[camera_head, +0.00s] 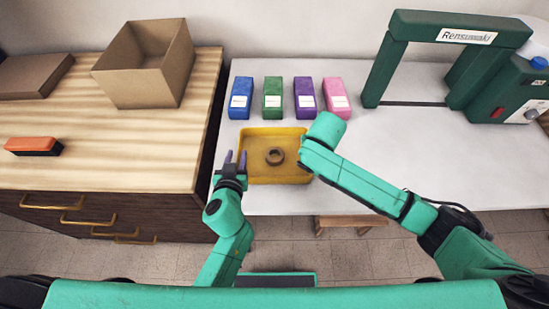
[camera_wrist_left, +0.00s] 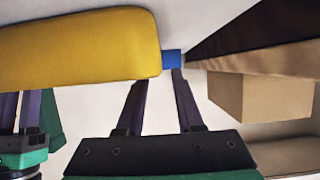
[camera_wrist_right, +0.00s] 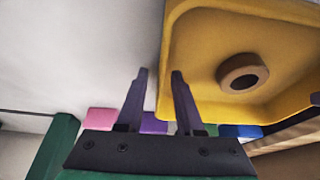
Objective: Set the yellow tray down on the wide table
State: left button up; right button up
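The yellow tray (camera_head: 292,176) appears to lie level on the white table (camera_head: 400,170), near its left front; any small gap beneath is hard to judge. A brown ring (camera_head: 275,156) lies inside the tray. My left gripper (camera_head: 236,157) is open at the tray's left side; in the left wrist view its fingers (camera_wrist_left: 159,78) stand apart beside the tray's end (camera_wrist_left: 90,45). My right gripper is hidden behind its arm in the head view. In the right wrist view its fingers (camera_wrist_right: 159,72) are spread, one on each side of the tray's rim (camera_wrist_right: 167,60).
Blue (camera_head: 241,98), green (camera_head: 273,98), purple (camera_head: 305,96) and pink (camera_head: 336,97) boxes stand behind the tray. A green frame machine (camera_head: 478,75) stands at the right. A wooden cabinet at left holds an open box (camera_head: 140,85) and an orange-black block (camera_head: 33,146). The table's right front is clear.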

pick_arm(q)
jog(key=v, duration=0.8)
jog(key=shift+s+r, duration=0.15)
jog(key=shift+s, duration=0.15)
pick_arm(e)
jog(key=shift+s+r, duration=0.1)
jog(key=v, duration=1.2)
jog(key=shift+s, duration=0.1)
pick_arm(q)
jog(key=shift+s, duration=0.1)
